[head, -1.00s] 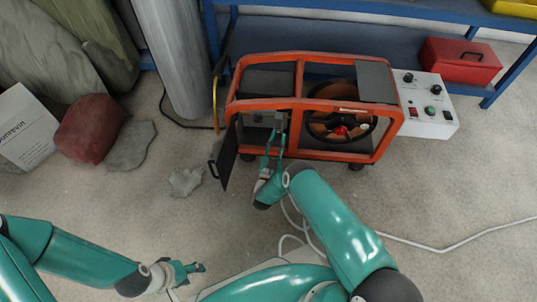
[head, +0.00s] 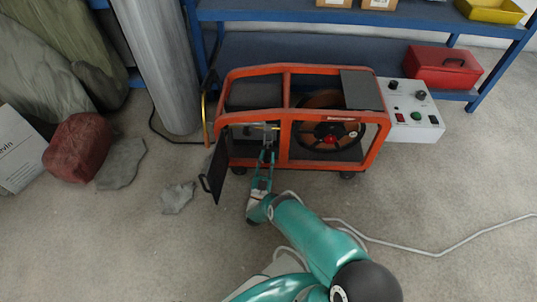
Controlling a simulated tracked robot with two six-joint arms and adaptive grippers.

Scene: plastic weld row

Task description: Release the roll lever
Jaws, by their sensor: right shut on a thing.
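The orange-framed welding machine (head: 285,72) stands on the floor in the head view. Its black side door (head: 218,170) hangs open at the left. My right gripper (head: 267,152) reaches through the left front opening, with its fingers pointing into the compartment. It is shut on what looks like the roll lever, a small part at the wire feeder (head: 250,132). The fingers hide most of the lever, so its exact angle cannot be told. A wire spool (head: 350,133) with a red hub sits in the right compartment. My left gripper is out of view.
A white control box (head: 414,112) with knobs stands at the machine's right. A pale cable crosses the open floor at right.

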